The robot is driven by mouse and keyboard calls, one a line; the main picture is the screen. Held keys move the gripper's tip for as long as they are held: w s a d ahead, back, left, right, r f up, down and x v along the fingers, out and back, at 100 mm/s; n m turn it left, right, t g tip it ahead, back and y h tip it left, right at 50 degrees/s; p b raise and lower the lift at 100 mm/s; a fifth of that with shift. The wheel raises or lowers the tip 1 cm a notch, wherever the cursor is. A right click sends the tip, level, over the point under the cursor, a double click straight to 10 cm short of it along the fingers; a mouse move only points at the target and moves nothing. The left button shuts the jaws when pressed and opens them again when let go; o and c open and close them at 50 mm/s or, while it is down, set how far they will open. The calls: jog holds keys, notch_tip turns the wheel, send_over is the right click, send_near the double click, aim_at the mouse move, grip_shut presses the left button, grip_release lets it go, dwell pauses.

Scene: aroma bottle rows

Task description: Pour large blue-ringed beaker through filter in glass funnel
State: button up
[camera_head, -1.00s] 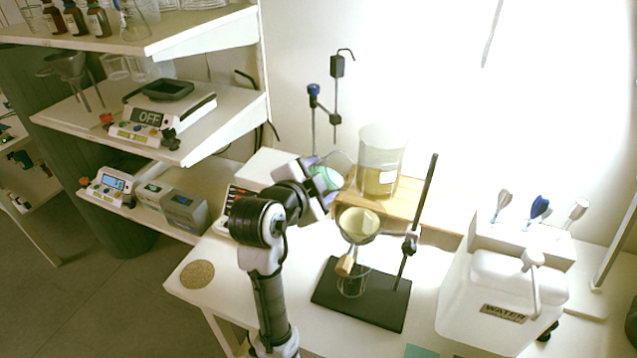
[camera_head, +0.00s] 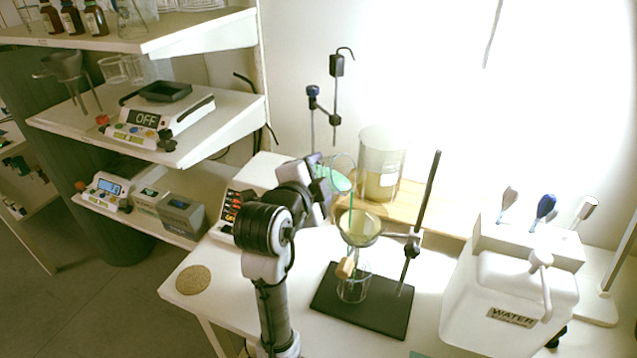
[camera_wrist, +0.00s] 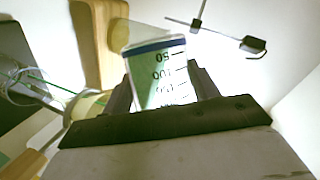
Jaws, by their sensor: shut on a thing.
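My gripper (camera_head: 318,182) is shut on a glass beaker (camera_head: 340,180) holding green liquid, tilted above the funnel. In the wrist view, the beaker (camera_wrist: 160,75) has a blue ring near one end and printed volume marks, between my gripper's fingers (camera_wrist: 162,90). A thin green stream runs from its lip down into the glass funnel (camera_head: 360,238). Pale filter paper (camera_head: 358,225) lines the funnel, which is held by a clamp on a black stand (camera_head: 421,215). A glass vessel (camera_head: 353,290) stands below the funnel on the stand's base. The liquid level there is unclear.
A large glass beaker (camera_head: 382,160) stands behind on a wooden board (camera_head: 428,218). A white water container (camera_head: 510,300) is at right. A round cork mat (camera_head: 193,280) lies at the table's left. Shelves with scales (camera_head: 160,115) are at left.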

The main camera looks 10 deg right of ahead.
jog(key=shift+r, duration=0.1)
dwell(0.7)
jog(key=shift+f+m+t+b, duration=0.35)
jog(key=shift+m+b, duration=0.35)
jog(key=shift+b, duration=0.8)
dwell(2.5)
jog(key=shift+s+d+r+m+t+b, duration=0.25)
jog(key=shift+s+d+r+m+b, duration=0.15)
jog(key=shift+s+m+b, duration=0.1)
dwell(2.8)
